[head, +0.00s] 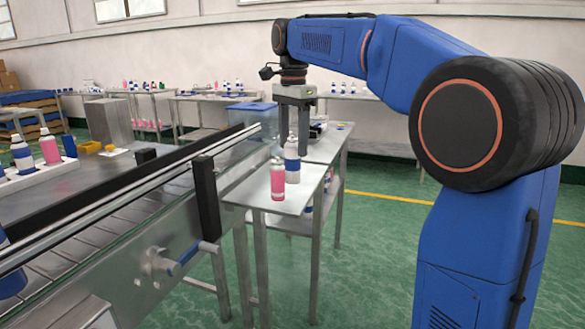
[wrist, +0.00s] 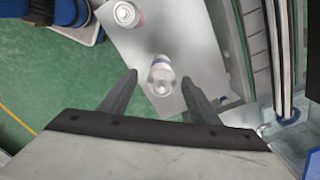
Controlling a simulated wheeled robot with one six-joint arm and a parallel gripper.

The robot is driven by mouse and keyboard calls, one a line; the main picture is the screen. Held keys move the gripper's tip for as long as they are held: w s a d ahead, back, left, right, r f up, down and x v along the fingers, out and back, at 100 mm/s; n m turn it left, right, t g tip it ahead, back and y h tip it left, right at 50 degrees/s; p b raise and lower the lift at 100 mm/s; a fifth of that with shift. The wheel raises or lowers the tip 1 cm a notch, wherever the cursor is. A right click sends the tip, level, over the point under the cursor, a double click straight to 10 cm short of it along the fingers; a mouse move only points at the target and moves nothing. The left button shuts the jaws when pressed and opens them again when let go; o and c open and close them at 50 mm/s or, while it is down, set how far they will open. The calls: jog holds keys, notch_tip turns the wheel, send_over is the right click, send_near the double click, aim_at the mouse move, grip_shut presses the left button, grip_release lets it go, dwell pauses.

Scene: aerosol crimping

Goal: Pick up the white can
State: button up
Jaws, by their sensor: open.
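The white can (head: 292,163), with a blue band, stands upright on a small metal table (head: 246,196). In the wrist view the white can (wrist: 161,76) is seen from above, between the two fingers in the picture. My gripper (head: 293,146) points down over the can. In the wrist view my gripper (wrist: 159,80) is open, with a gap on both sides of the can. How far down the fingers reach beside the can is hard to tell.
A pink can (head: 277,181) stands close to the white can; what looks like it shows at the wrist view's top (wrist: 126,14). A conveyor (head: 130,215) with rails runs at the left. A blue bin (head: 250,112) and more tables with bottles are behind. Green floor (head: 380,240) is clear at right.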

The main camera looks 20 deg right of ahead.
aim_at(293, 153)
jog(key=shift+w+f, duration=0.15)
jog(key=shift+f, duration=1.7)
jog(key=shift+c, duration=0.5)
jog(key=c, duration=1)
jog(key=shift+c, duration=0.2)
